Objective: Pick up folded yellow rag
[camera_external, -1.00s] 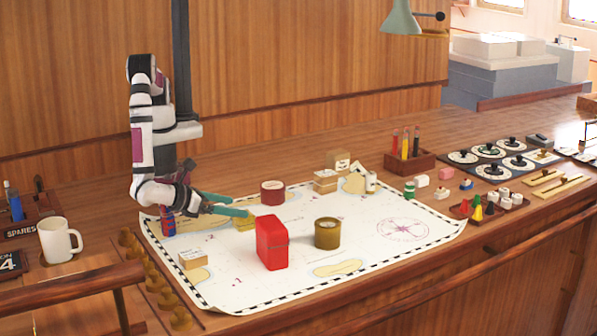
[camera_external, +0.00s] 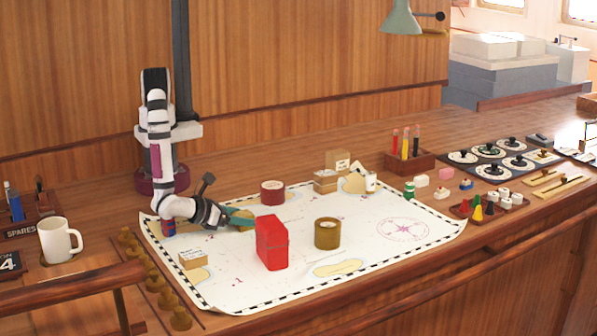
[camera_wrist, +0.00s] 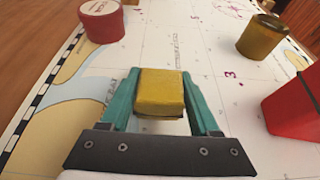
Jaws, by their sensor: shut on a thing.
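The folded yellow rag (camera_wrist: 161,92) is a small yellow block with rounded edges. It sits between the teal fingers of my gripper (camera_wrist: 160,93) in the wrist view, with a finger against each side. My gripper is shut on it. In the external view my gripper (camera_external: 240,218) is low over the left half of the chart. The rag is mostly hidden there behind the fingers. I cannot tell whether the rag touches the chart or is slightly above it.
A small cardboard box (camera_external: 193,260) lies in front. The chart's right part (camera_external: 420,212) is mostly clear.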

